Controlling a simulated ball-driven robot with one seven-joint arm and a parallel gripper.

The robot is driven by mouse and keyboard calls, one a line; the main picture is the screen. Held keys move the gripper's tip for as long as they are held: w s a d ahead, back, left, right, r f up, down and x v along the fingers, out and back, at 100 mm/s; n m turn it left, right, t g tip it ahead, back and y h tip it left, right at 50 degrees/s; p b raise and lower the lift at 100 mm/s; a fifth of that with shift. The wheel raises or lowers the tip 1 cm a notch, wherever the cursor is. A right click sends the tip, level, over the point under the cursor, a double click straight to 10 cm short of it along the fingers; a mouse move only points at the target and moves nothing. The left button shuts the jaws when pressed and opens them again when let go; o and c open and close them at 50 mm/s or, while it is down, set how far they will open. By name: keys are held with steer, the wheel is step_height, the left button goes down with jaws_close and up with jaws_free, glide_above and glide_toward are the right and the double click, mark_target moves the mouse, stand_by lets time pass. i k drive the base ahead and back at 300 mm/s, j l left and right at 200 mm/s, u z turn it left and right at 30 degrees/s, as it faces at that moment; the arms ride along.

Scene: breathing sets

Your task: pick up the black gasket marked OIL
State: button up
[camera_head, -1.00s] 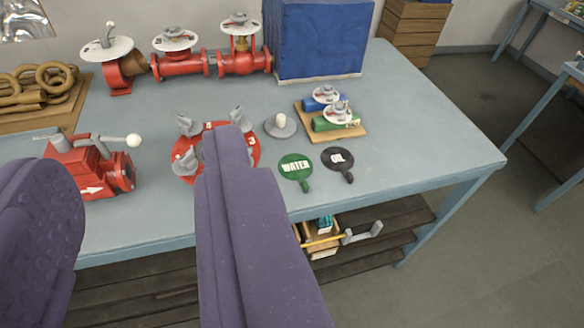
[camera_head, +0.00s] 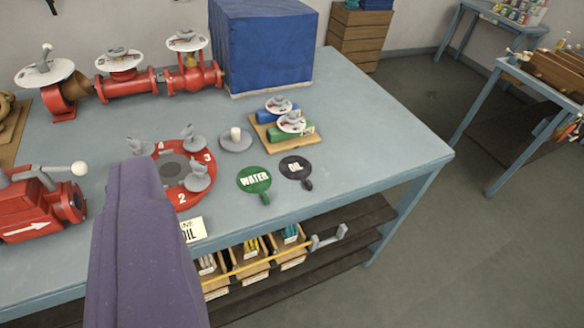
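The black gasket marked OIL (camera_head: 296,169) is a small round paddle with a short handle. It lies flat near the front right edge of the blue-grey table. A green paddle marked WATER (camera_head: 254,180) lies just left of it, slightly nearer the edge. The other finger is outside the frame. The gripper appears open, with nothing held against the visible finger. It is well left of the black gasket and does not hide it.
Behind the gaskets stand a wooden board with blue and green cylinders (camera_head: 283,133) and a grey disc with a white knob (camera_head: 236,139). A red numbered ring (camera_head: 174,186) lies left. A blue block (camera_head: 262,45) stands behind. Table (camera_head: 375,150) right of the gasket is clear.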

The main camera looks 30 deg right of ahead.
mark_target(296, 168)
steer(key=i+l, duration=0.85)
steer(key=l, duration=0.25)
steer(key=i+l, duration=0.45)
steer(key=l, duration=0.1)
